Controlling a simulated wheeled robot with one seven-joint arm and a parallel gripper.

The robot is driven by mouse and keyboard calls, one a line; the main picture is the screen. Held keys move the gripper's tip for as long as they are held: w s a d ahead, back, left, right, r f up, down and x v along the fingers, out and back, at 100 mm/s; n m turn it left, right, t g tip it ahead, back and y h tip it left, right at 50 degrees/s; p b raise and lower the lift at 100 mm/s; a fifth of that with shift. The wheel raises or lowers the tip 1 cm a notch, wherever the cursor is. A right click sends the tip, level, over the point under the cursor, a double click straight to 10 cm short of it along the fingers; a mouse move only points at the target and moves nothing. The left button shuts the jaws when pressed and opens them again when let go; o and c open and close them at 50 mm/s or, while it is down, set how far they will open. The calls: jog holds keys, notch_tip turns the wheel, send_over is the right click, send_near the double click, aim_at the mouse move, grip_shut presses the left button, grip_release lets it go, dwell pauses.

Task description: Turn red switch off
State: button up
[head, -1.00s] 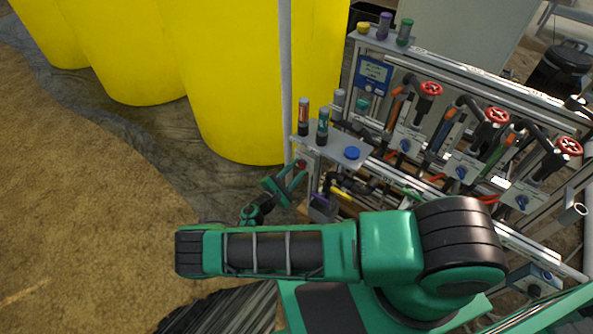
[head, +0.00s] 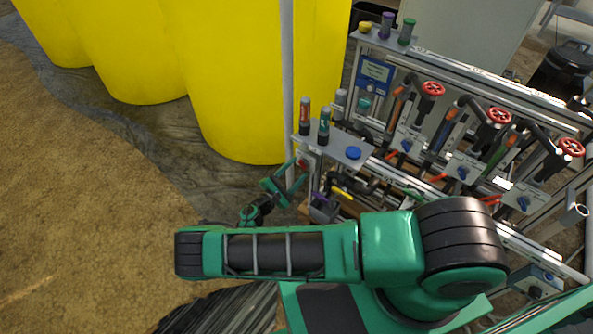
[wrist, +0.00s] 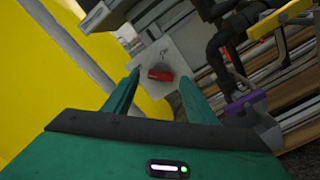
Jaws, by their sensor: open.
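The red switch (wrist: 160,74) sits on a light grey plate (wrist: 172,58) in the wrist view, ahead of and between my fingers. In the head view the red switch (head: 303,163) shows small at the left end of the skid, below the shelf. My gripper (wrist: 158,98) is open and empty, with one finger on each side of the switch in the picture. In the head view my gripper (head: 286,180) is just below and left of the switch. I cannot tell whether a finger touches it, nor read the switch's position.
A shelf with a blue cap (head: 353,153) and several bottles is above the switch. A yellow handle (wrist: 278,19) and a purple part (wrist: 245,103) lie right of my fingers. A grey post (head: 287,80) and yellow tanks (head: 235,75) stand behind. Open ground is at left.

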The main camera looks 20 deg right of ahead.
jog(key=v, duration=1)
jog(key=shift+a, duration=0.1)
jog(key=s+d+r+m+g+y, duration=0.3)
jog(key=d+r+m+y, duration=0.15)
jog(key=r, duration=0.85)
jog(key=s+d+r+m+g+y, duration=0.2)
jog(key=d+r+m+g+y, duration=0.25)
jog(key=r, duration=0.95)
jog(key=s+d+r+m+g+y, duration=0.1)
jog(key=s+d+r+m+y, duration=0.4)
jog(key=r, duration=0.8)
jog(key=s+d+r+m+t, duration=0.2)
jog(key=s+r, duration=0.3)
jog(key=r, duration=0.2)
jog(key=s+d+f+m+g, duration=0.1)
jog(key=s+d+m+g, duration=0.1)
jog(key=s+d, duration=0.3)
jog(key=s+d+m+g, duration=0.2)
jog(key=s+d+m, duration=0.2)
jog(key=s, duration=0.8)
jog(key=d, duration=0.2)
jog(key=shift+s+d+f+m+y, duration=0.15)
jog(key=shift+d+f+m+y, duration=0.2)
jog(key=shift+f+m+y, duration=0.05)
